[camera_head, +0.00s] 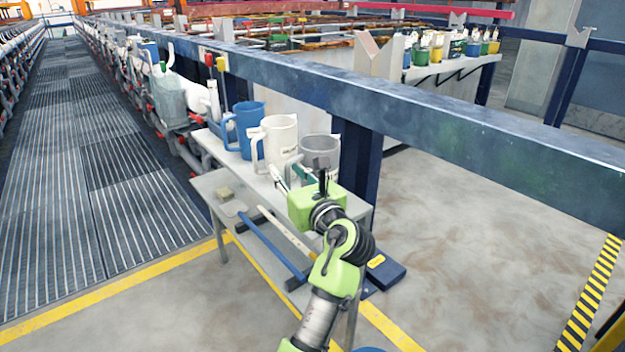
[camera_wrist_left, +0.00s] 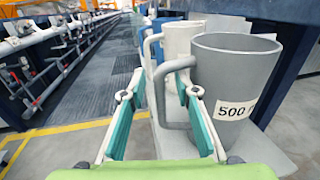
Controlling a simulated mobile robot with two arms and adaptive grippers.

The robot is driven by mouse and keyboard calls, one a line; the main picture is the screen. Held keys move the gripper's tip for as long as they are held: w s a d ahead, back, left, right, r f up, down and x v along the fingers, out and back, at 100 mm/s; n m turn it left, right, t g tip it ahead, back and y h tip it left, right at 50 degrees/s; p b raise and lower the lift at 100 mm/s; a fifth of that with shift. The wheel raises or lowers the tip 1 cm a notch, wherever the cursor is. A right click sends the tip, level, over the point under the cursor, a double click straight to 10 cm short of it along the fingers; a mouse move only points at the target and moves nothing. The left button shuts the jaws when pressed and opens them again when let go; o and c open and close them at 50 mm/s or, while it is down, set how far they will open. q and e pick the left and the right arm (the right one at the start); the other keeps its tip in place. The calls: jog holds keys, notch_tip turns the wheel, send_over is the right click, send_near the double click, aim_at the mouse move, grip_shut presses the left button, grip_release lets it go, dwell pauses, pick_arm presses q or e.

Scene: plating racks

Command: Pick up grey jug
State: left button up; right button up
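The grey jug (camera_head: 321,150) stands upright at the near end of the upper shelf of a small metal table (camera_head: 352,207). In the left wrist view the grey jug (camera_wrist_left: 222,75) bears a white "500" label, and its handle (camera_wrist_left: 159,100) faces my gripper. My left gripper (camera_head: 293,172) is beside the jug on its handle side. In the left wrist view its green-padded fingers (camera_wrist_left: 157,94) are spread apart, with the handle showing between them. I cannot tell whether a finger touches the handle. My right gripper is not in view.
A white jug (camera_head: 279,141) and a blue jug (camera_head: 249,125) stand beyond the grey jug in a row. A long blue rail (camera_head: 400,110) runs behind the table. Tools with long handles (camera_head: 268,240) lie on the lower shelf. The floor (camera_head: 480,230) at the right is clear.

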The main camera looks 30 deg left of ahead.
pick_arm(q)
grip_shut()
jog(key=shift+r, duration=0.15)
